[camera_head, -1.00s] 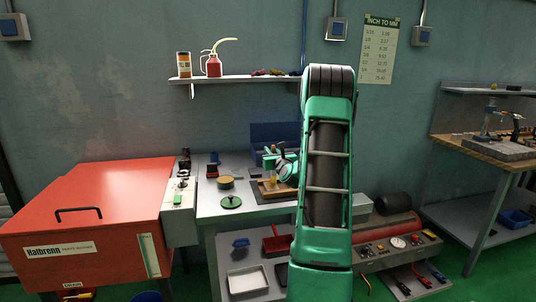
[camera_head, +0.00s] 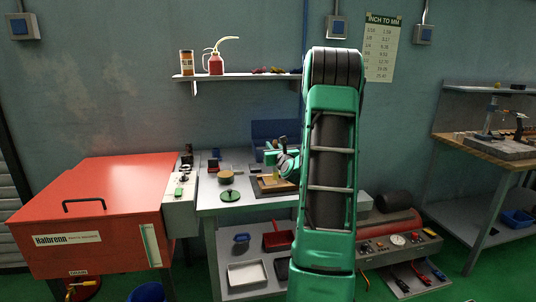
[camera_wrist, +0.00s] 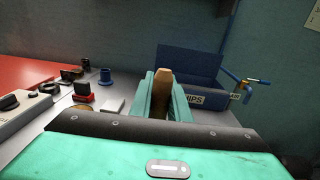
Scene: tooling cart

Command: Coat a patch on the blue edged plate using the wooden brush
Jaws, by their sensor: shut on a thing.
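My gripper (camera_wrist: 166,97) is shut on the wooden brush (camera_wrist: 165,78), whose brown handle stands up between the two green fingers in the wrist view. In the head view my gripper (camera_head: 277,160) is over the right part of the grey bench, above a brown tray-like board (camera_head: 263,188) with a yellowish patch on it. The brush's bristle end is hidden in the wrist view, and I cannot tell whether it touches anything. No blue edge on a plate can be made out; my arm covers part of that area.
A blue bin (camera_wrist: 188,62) stands behind my gripper. A blue cup (camera_wrist: 105,77) and a red block (camera_wrist: 83,92) show in the wrist view. The red parts washer (camera_head: 95,215) stands left.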

